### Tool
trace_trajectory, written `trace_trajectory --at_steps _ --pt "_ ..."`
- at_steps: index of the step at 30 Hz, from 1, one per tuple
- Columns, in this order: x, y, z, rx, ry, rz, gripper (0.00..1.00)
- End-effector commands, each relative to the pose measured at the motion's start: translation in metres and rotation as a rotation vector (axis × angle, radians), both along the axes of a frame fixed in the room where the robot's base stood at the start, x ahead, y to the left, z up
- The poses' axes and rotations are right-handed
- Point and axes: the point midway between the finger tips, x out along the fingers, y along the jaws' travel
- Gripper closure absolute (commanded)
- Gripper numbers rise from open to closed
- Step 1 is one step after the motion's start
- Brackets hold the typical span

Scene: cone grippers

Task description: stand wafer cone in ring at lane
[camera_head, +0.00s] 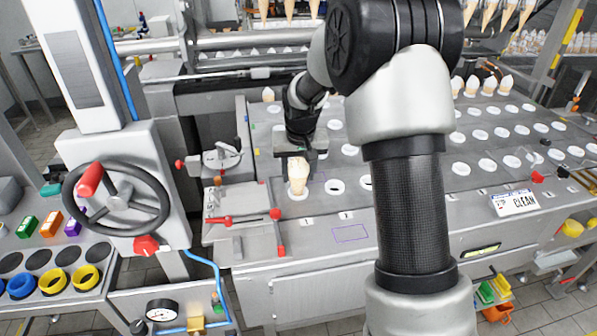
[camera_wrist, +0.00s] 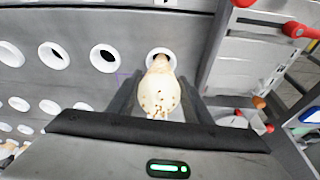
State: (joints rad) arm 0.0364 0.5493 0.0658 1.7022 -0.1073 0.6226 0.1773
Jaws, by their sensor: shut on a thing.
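The wafer cone (camera_head: 298,181), with a pale speckled top, is upright below my gripper (camera_head: 298,157) in the head view. In the wrist view my gripper (camera_wrist: 160,88) is shut on the cone (camera_wrist: 158,95), with one dark finger on each side. The cone's narrow end overlaps the white ring (camera_wrist: 151,53) at the front of the leftmost lane. The same ring shows at the cone's foot in the head view (camera_head: 291,196). I cannot tell how deep the tip is in the ring's hole.
An empty white ring (camera_head: 335,187) lies just right of the cone. More rings run back in rows, some holding cones (camera_head: 472,86) at the back. Red-handled clamps (camera_head: 247,217) stand close on the left. A "CLEAN" sign (camera_head: 514,203) lies at the right front.

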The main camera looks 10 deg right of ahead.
Motion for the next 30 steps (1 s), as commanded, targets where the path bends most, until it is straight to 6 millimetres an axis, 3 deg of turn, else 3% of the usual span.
trace_trajectory --at_steps 30 --pt "0.0 0.0 -0.032 0.0 0.001 0.0 0.64"
